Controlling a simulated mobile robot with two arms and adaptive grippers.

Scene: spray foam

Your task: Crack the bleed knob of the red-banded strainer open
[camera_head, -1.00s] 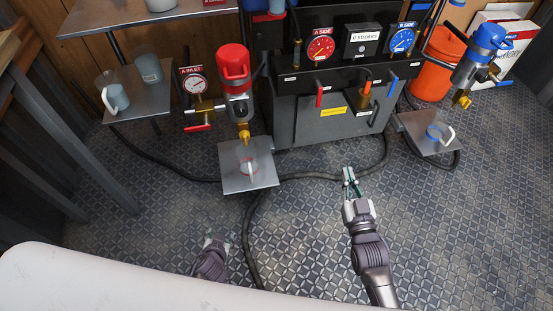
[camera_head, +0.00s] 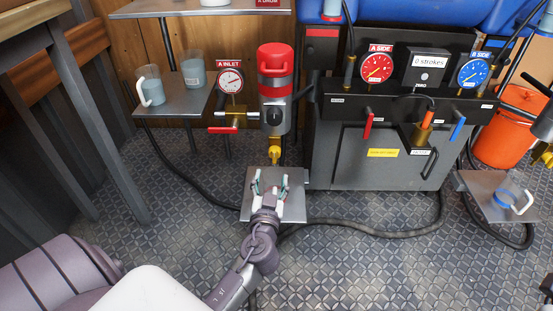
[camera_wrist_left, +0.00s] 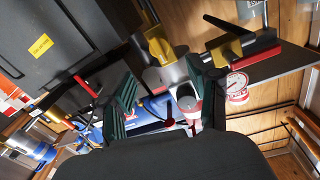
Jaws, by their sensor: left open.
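The red-banded strainer (camera_head: 275,87) hangs upright left of the machine, with a red cap and a grey body. A dark round part (camera_head: 275,117) is on its front, and a brass-yellow fitting (camera_head: 274,154) hangs at its bottom. I cannot tell which is the bleed knob. My left gripper (camera_head: 270,187) is open and empty, in front of and below the fitting, over the square metal plate (camera_head: 296,176). In the left wrist view the strainer body (camera_wrist_left: 172,72) shows beyond the open fingers, with the yellow fitting (camera_wrist_left: 160,45) above it. My right gripper is out of view.
Left of the strainer are a brass valve with a red handle (camera_head: 223,129) and the inlet gauge (camera_head: 230,80). A shelf (camera_head: 172,105) there holds cups. The machine (camera_head: 380,150) stands to the right. Hoses run on the floor.

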